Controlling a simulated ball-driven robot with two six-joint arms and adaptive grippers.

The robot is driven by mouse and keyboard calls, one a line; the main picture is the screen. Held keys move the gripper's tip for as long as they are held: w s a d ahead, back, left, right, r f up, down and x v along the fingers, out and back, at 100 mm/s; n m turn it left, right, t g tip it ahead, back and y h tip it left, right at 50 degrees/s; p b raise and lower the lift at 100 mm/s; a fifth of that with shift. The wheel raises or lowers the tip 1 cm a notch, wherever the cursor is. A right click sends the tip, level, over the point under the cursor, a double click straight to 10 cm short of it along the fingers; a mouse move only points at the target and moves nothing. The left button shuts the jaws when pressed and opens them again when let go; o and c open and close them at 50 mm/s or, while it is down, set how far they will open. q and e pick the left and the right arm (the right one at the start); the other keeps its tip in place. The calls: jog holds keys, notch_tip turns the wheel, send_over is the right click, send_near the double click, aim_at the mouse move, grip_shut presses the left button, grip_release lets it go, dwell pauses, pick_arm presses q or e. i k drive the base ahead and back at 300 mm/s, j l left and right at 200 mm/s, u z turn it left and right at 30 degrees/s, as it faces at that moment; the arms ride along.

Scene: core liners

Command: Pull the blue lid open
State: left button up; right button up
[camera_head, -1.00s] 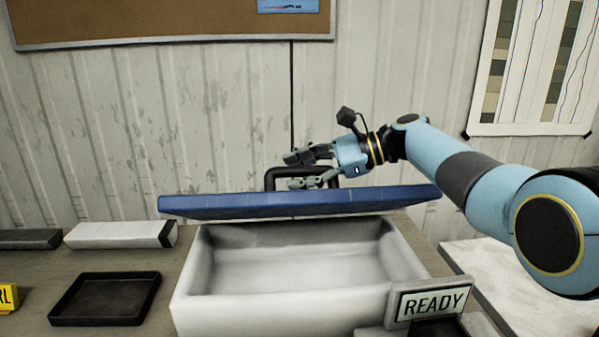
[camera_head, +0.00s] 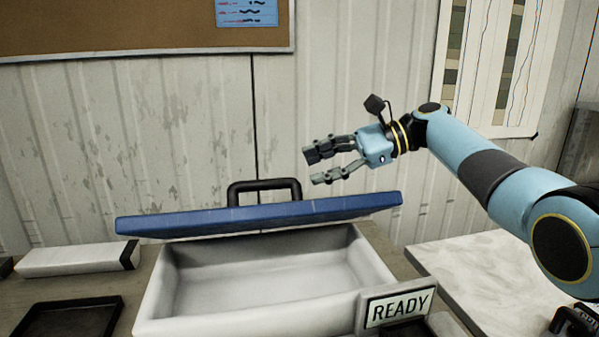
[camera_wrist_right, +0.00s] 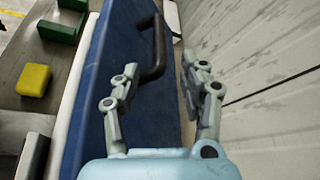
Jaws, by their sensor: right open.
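The blue lid (camera_head: 255,217) is raised and tilted over the back of a pale open box (camera_head: 270,275), whose empty inside shows. A black handle (camera_head: 264,188) stands on the lid. My right gripper (camera_head: 318,165) is open and empty, above and to the right of the handle, apart from it. In the right wrist view the lid (camera_wrist_right: 105,90) and its handle (camera_wrist_right: 157,50) lie beyond the open fingers (camera_wrist_right: 158,95). My left gripper is not in view.
A READY sign (camera_head: 398,308) stands at the box's front right corner. A black tray (camera_head: 68,318) and a white long block (camera_head: 80,258) lie to the left. A wall stands close behind. A yellow block (camera_wrist_right: 33,80) shows in the right wrist view.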

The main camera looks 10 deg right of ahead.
aim_at(234, 218)
jog(key=l, duration=0.5)
jog(key=k+l, duration=0.15)
jog(key=l, duration=0.8)
jog(key=k, duration=0.05)
